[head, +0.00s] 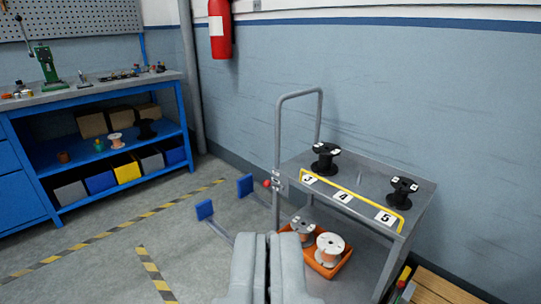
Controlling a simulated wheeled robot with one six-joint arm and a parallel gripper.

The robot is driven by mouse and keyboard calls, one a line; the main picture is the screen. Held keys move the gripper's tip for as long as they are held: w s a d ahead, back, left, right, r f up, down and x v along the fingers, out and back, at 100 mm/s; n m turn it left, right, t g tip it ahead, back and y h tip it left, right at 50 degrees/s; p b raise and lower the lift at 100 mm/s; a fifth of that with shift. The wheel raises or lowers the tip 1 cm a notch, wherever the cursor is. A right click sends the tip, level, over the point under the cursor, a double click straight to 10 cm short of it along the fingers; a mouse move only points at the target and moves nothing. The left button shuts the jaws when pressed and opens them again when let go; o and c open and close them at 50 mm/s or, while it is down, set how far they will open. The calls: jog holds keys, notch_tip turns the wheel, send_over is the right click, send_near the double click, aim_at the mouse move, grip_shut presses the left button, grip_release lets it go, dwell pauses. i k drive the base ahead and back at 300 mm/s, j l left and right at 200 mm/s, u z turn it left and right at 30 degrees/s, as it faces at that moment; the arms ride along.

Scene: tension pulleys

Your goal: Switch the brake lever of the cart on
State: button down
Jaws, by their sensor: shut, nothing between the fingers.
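The grey cart (362,218) stands against the blue wall, right of centre, with a tall tube handle (279,135) at its left end. A small red knob (267,184), which looks like the end of the brake lever, sits beside a small bracket (279,182) on the handle post. The lever's arm is too small to make out, so I cannot tell its setting. My gripper (262,238) is at the bottom centre, shut and empty. In the picture it lies below the red knob, apart from it.
Two grey bars with blue pads (205,210) (245,185) stick out low, left of the cart. Black spools (326,158) (402,192) stand on the cart's top; an orange bin (341,267) with spools is below. A blue workbench (100,140) is at left. Striped floor between is clear.

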aim_at(266, 184)
jog(key=i+j, duration=0.15)
jog(key=i, duration=1.4)
jog(key=l+z, duration=0.05)
